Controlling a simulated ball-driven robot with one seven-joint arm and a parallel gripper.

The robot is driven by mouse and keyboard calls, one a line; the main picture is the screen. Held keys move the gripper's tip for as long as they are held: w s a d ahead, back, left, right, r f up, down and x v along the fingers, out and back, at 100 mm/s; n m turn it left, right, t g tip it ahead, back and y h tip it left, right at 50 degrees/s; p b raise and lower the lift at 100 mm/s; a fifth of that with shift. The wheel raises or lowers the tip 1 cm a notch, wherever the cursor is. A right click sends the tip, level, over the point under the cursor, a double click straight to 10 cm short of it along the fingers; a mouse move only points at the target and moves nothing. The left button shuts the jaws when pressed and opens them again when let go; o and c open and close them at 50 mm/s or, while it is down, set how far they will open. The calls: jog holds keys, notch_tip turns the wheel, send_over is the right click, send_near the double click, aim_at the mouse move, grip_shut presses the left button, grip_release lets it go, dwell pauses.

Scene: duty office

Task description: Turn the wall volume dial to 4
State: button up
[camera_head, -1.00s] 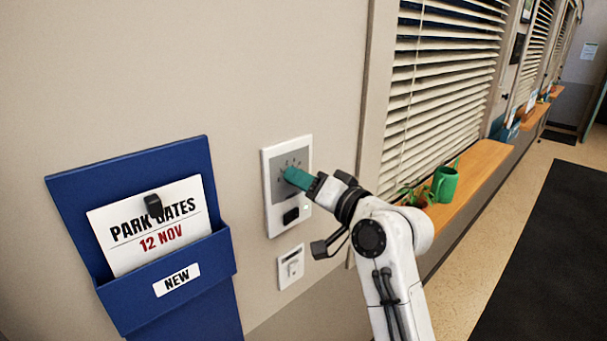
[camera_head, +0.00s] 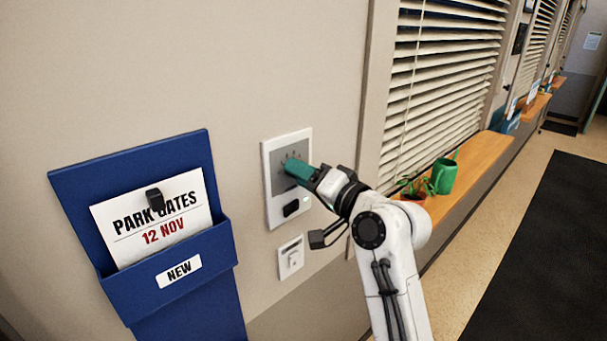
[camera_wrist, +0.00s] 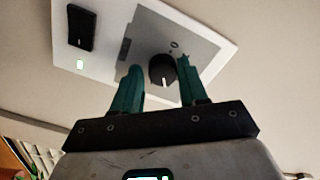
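The volume dial (camera_wrist: 161,69) is a round black knob with a white pointer mark on a grey wall panel (camera_wrist: 205,48). In the wrist view its pointer mark faces down the picture. A "0"-like mark shows above the knob; other scale marks are too small or covered to read. My gripper (camera_wrist: 160,66) has its two teal fingers apart, one on each side of the dial, with small gaps seeming to show. In the head view my gripper (camera_head: 292,168) is at the panel (camera_head: 270,158) and covers the dial.
A black switch (camera_head: 291,208) with a small green light sits low on the panel. A smaller wall plate (camera_head: 291,258) is below. A blue document holder (camera_head: 130,168) hangs left.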

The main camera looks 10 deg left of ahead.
jog(key=shift+o, duration=1.4)
jog(key=shift+r, duration=0.1)
jog(key=b+v, duration=0.3)
jog(key=v, duration=0.7)
jog(key=shift+s+d, duration=0.25)
jog(key=shift+d, duration=0.1)
jog(key=s+d+f+g+h, duration=0.1)
jog(key=s+d+f+h, duration=0.25)
jog(key=f, duration=0.55)
jog(key=s+d+f+g+h+b, duration=0.15)
jog(key=s+d+f, duration=0.3)
jog(key=f, duration=0.55)
jog(key=s+d+f+h, duration=0.3)
jog(key=d+f, duration=0.2)
jog(key=f, duration=0.4)
jog(key=s+d+f+g+h, duration=0.2)
jog(key=s+d+f, duration=0.2)
jog(key=s, duration=0.5)
jog(key=s+d+f+g+h, duration=0.2)
jog(key=s+d+f, duration=0.3)
jog(key=s, duration=0.4)
jog(key=s+d+f+g+h, duration=0.2)
jog(key=s+d+f, duration=0.3)
jog(key=s, duration=0.4)
jog(key=shift+s+d+f+g+b, duration=0.25)
jog(key=shift+s+f+g+b, duration=0.15)
jog(key=shift+g, duration=0.35)
